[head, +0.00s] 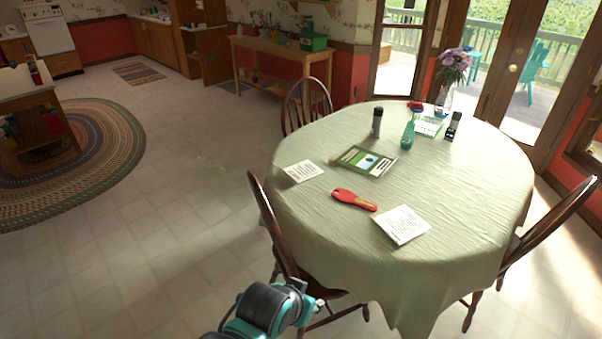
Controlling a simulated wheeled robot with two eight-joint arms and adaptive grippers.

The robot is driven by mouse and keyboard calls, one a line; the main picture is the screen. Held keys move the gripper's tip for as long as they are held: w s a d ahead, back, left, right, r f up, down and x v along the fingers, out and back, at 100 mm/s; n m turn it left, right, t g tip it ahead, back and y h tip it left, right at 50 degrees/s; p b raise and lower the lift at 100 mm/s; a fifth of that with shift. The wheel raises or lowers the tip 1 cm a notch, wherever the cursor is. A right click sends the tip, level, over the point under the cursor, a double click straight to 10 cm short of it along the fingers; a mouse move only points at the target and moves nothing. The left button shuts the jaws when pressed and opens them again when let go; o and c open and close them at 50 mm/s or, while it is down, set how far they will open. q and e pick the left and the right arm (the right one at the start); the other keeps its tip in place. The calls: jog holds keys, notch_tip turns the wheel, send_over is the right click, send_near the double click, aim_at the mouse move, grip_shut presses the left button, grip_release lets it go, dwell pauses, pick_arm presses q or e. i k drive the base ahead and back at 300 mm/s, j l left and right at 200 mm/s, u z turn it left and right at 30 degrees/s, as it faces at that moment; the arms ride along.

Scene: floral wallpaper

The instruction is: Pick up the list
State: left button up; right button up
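Two sheets of paper with printed lines lie on the round table (471,214) with the pale green cloth. The smaller sheet (303,171) is near the table's left edge. The larger white sheet (403,225) lies toward the front edge. The print is too small to read, so I cannot tell which is the list. A teal and black part of my arm reaches in at the bottom, in front of the table and apart from both sheets. No gripper fingers show clearly there. My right gripper is out of view.
A red paddle-shaped object (354,199) lies between the sheets, with a green booklet (366,160) behind. A dark cylinder (376,122), green bottle (408,134) and flower vase (443,98) stand farther back. Wooden chairs (273,228) surround the table. Floor to the left is open.

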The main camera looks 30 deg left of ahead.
aim_at(300, 172)
jog(key=j+u, duration=0.1)
jog(key=u, duration=2.75)
jog(key=i+j+u, duration=0.25)
jog(key=j, duration=0.25)
jog(key=i+j+u, duration=0.25)
jog(key=i+j+z, duration=0.1)
jog(key=z, duration=2.75)
jog(key=j+z, duration=0.1)
jog(key=z, duration=0.4)
jog(key=i+j+z, duration=0.1)
jog(key=z, duration=0.35)
jog(key=i+j+z, duration=0.2)
jog(key=j, duration=0.35)
jog(key=i+j+z, duration=0.1)
jog(key=j+z, duration=0.15)
jog(key=j, duration=0.3)
jog(key=i+j+z, duration=0.2)
jog(key=j, duration=0.4)
jog(key=k, duration=0.1)
